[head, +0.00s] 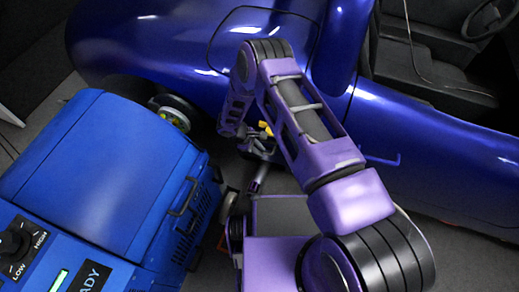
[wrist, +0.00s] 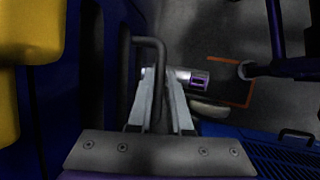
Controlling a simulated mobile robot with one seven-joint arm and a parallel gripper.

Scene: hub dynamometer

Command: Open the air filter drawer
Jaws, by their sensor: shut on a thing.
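In the wrist view, my gripper (wrist: 160,98) has its two pale fingers closed around a dark bar handle (wrist: 150,42). The handle bends over at the top, and one leg of it runs down between the fingers. I take it for the air filter drawer's handle. The dark surface at its left is too dim to show the drawer's edges or how far it stands out.
A blue dynamometer unit (head: 100,170) stands at the left, with a black handle (head: 184,196) and side grille. A blue car (head: 190,45) fills the back. Yellow blocks (wrist: 30,30) are close at the wrist view's upper left. An orange outline (wrist: 247,88) marks the grey floor.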

